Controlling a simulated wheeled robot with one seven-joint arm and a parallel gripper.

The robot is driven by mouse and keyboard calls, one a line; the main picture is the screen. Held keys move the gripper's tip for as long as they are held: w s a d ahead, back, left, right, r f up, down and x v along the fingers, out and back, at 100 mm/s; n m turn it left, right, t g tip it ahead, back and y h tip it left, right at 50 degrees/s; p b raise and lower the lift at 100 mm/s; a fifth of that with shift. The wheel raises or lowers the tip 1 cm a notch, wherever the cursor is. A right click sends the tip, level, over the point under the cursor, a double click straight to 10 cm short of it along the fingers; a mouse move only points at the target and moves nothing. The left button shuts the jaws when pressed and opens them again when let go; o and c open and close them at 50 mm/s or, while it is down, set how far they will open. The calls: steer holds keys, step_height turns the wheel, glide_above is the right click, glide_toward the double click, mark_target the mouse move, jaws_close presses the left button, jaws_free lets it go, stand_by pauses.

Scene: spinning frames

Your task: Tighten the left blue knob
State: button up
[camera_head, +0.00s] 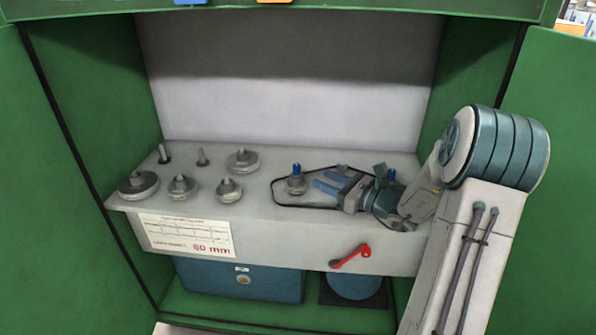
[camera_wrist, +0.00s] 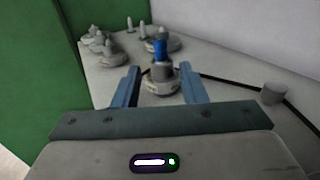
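The left blue knob (camera_head: 296,168) stands upright on top of a grey pulley (camera_head: 296,186) on the pale shelf. In the wrist view the knob (camera_wrist: 160,49) shows straight ahead, centred between the fingers and beyond their tips. My gripper (camera_head: 320,180) reaches in from the right, low over the shelf, with its two blue fingers pointing at the knob. In the wrist view my gripper (camera_wrist: 160,72) has its fingers spread wide, with nothing held. A second blue spot (camera_head: 391,174) shows beside my wrist, mostly hidden by my arm.
A dark belt (camera_head: 274,190) loops round the pulley and runs right, under my gripper. Several grey pulleys and pegs stand at the shelf's left, such as a large pulley (camera_head: 138,185). A red handle (camera_head: 351,256) is on the shelf's front. Green cabinet walls (camera_head: 90,90) enclose both sides.

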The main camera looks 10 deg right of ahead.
mark_target(296, 174)
steer(key=b+x, duration=0.1)
steer(key=x, duration=0.9)
jaws_close()
